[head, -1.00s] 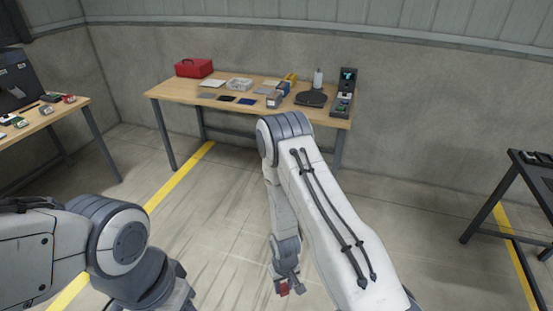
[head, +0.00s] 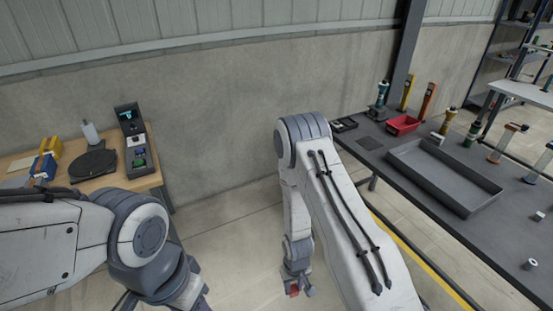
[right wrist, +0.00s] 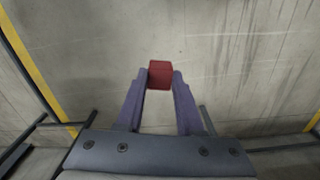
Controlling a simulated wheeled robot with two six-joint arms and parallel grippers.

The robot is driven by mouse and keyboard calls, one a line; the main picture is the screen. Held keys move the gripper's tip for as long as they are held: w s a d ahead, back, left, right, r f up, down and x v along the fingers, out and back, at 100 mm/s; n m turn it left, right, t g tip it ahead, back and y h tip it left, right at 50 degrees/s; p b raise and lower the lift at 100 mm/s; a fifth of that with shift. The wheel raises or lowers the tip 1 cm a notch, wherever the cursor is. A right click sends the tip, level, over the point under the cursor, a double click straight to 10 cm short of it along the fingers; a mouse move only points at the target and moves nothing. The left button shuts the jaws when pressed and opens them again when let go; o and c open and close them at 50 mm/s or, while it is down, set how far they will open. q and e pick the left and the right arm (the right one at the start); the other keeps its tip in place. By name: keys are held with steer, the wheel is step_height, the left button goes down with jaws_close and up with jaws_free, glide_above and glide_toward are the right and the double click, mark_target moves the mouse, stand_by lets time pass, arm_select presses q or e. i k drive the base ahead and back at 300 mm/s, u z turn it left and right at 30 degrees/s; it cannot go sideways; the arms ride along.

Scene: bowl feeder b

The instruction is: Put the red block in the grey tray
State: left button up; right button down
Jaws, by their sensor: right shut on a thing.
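My right gripper (head: 297,287) is shut on the red block (right wrist: 160,75) and holds it over open floor. In the right wrist view the block sits between the two fingertips, and its far part sticks out past them. In the head view the block (head: 293,291) shows small and partly covered by the fingers. The grey tray (head: 400,166) is a wide, shallow, empty tray on the dark table to the right, well away from the gripper. My left arm comes in at the lower left, and its fingertips are not clearly visible.
The dark table (head: 455,222) also bears a small red bin (head: 403,124), several upright tools at its back and small parts near its right side. A wooden table (head: 150,181) with a black turntable (head: 93,164) and a device stands left. Bare floor lies between the tables.

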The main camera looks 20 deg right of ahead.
mark_target(421, 165)
steer(key=z, duration=0.85)
steer(key=i, duration=0.9)
steer(key=z, duration=0.7)
